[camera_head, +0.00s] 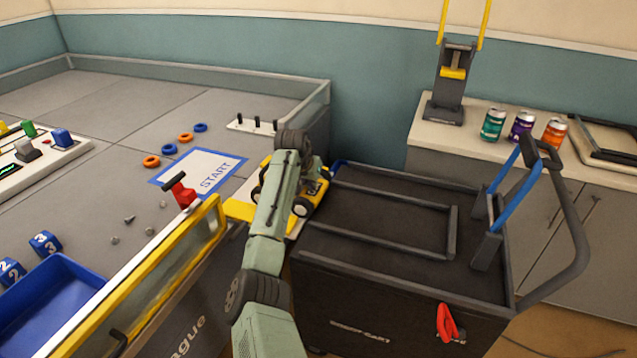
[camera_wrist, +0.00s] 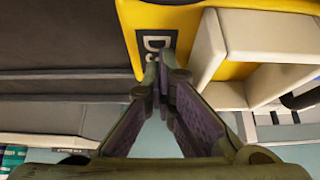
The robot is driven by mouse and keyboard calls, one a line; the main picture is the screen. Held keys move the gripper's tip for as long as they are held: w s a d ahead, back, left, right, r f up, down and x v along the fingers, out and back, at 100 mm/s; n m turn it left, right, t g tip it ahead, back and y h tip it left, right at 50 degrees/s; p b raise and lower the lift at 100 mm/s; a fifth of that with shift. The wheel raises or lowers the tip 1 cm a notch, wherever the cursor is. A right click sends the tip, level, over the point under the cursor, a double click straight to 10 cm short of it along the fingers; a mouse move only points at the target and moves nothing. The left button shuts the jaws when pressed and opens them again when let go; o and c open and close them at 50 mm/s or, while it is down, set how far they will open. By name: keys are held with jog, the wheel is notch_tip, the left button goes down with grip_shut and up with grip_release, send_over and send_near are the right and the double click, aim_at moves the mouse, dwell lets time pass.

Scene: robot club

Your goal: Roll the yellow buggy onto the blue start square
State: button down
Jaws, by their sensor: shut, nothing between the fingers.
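The yellow buggy (camera_head: 314,195) with black wheels stands at the left edge of the dark cart, beside the table, partly hidden behind my arm. My gripper is largely hidden in the head view. In the wrist view my gripper (camera_wrist: 163,58) is shut and empty, its fingertips close to a yellow surface (camera_wrist: 190,52) with a dark lettered plate, apparently the buggy. I cannot tell whether they touch.
The dark cart (camera_head: 390,243) has raised rails and a handle (camera_head: 575,235). A red clamp-like lever (camera_head: 183,192) stands at the table's near edge, left of my arm. Orange and blue rings (camera_head: 152,161) lie beyond the square. A blue tray (camera_head: 60,300) is near left.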

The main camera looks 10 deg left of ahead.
jog(key=shift+w+a+f+b, duration=0.1)
jog(key=shift+w+a+f, duration=0.15)
jog(key=shift+a, duration=0.85)
jog(key=shift+w+a+f+b, duration=0.1)
jog(key=shift+w+a+f, duration=0.1)
jog(key=shift+a, duration=0.9)
jog(key=shift+w+a+f+b, duration=0.15)
jog(key=shift+a+f, duration=0.1)
jog(key=shift+a, duration=0.85)
jog(key=shift+r, duration=0.1)
jog(key=shift+d+r+p, duration=0.35)
jog(key=shift+r+p, duration=0.2)
jog(key=shift+p, duration=0.1)
jog(key=shift+d+r+p, duration=0.35)
jog(key=shift+r+p, duration=0.2)
jog(key=shift+p, duration=0.05)
notch_tip(320, 180, up, 9)
jog(key=p, duration=0.6)
jog(key=shift+r, duration=0.15)
jog(key=shift+d, duration=0.1)
